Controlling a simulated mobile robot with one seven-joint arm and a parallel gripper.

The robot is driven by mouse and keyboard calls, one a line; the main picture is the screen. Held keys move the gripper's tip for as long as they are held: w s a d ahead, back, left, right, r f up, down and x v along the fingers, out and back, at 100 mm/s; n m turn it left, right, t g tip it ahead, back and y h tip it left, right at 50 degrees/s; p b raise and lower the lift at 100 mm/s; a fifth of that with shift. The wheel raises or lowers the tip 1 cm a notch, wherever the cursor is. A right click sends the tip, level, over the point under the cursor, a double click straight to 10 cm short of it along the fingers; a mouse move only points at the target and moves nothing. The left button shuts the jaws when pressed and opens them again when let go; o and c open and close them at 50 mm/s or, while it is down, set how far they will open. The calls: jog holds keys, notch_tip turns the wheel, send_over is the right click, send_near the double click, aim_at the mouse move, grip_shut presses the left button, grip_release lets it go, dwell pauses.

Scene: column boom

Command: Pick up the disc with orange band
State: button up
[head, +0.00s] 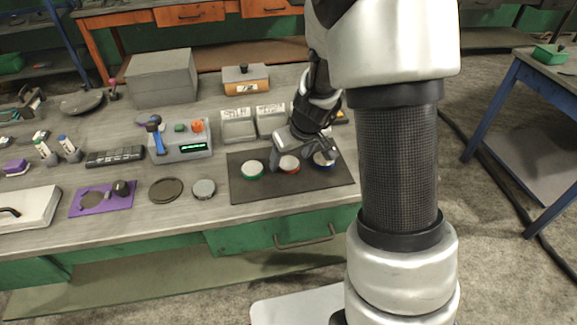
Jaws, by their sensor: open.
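Three white-topped discs lie in a row on a dark mat (262,190) on the workbench. The disc with the orange band (289,165) is the middle one; its band looks orange-red. The disc with the green band (252,170) is to its left, and the disc with the blue band (324,160) to its right. My gripper (302,162) is open over the row, with one finger between the green and orange discs and the other by the blue disc. It partly hides the orange and blue discs. I cannot tell how high the fingertips are above the mat.
Two grey trays with labels (238,127) stand just behind the mat. A grey control box with buttons (180,147) and a round grey tin (204,189) are to the left. The mat's front strip is clear. A blue-legged table (493,110) stands at the right.

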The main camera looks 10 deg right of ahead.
jog(key=shift+w+f, duration=0.25)
jog(key=shift+f, duration=0.35)
jog(key=c, duration=1.4)
jog(key=shift+r, duration=0.15)
jog(key=shift+c, duration=0.2)
